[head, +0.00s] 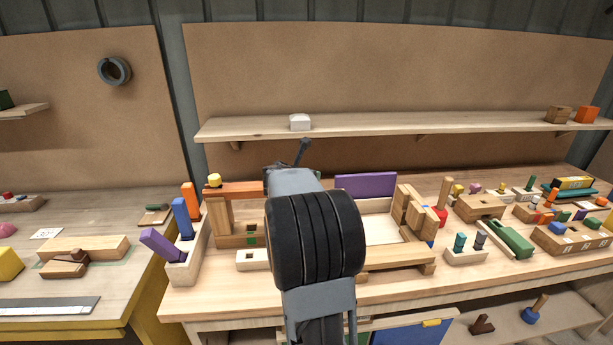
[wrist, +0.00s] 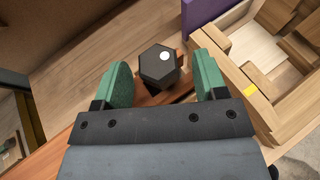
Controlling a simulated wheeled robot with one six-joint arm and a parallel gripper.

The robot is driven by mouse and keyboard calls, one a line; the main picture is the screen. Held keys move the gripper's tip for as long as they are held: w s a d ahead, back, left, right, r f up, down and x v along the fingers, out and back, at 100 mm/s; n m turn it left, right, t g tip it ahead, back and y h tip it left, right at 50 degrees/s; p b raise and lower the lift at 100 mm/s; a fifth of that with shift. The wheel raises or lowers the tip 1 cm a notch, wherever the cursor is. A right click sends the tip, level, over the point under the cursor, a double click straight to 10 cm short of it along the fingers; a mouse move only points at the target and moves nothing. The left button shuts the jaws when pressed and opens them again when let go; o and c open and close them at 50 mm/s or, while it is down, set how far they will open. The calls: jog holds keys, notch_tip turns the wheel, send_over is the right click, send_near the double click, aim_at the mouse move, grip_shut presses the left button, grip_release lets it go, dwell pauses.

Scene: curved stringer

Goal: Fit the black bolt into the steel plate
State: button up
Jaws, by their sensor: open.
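The black bolt (wrist: 153,70) shows in the wrist view as a dark hexagonal head with a white dot on top. It stands at an orange-brown wooden beam (wrist: 94,122); its lower part is mostly hidden. My gripper (wrist: 163,62) is open, with one green finger on each side of the bolt head. A gap shows on both sides, wider on the right. In the head view my arm hides the bolt and the fingers. I cannot make out a steel plate for certain in either view.
A purple board (head: 366,186) and a wooden tray frame (head: 398,258) stand right of my arm. A holder with coloured pegs (head: 185,268) stands to the left. Several blocks and peg stands crowd the bench's right side. A shelf (head: 400,122) runs behind.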

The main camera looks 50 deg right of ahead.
jog(key=v, duration=1.2)
jog(key=shift+a+r, duration=0.15)
jog(key=shift+a, duration=0.15)
jog(key=s+a+f+m+g+y, duration=0.1)
jog(key=s+a+f+m+y, duration=0.3)
jog(key=m, duration=0.3)
jog(key=s+a+f+m+g+y, duration=0.1)
jog(key=a+f+m, duration=0.3)
jog(key=f+m, duration=0.25)
jog(key=s+a+f+m+y, duration=0.1)
jog(key=s+a+m+y, duration=0.1)
jog(key=a, duration=0.4)
jog(key=s+a+f+m+y, duration=0.1)
jog(key=s+a+m+y, duration=0.2)
jog(key=a, duration=0.4)
jog(key=s+a+f+m+t+y, duration=0.1)
jog(key=s+a+m+y, duration=0.1)
jog(key=a, duration=0.4)
jog(key=shift+s+a+f+m+y, duration=0.2)
jog(key=shift+s+a+m+y, duration=0.15)
jog(key=shift+m, duration=0.3)
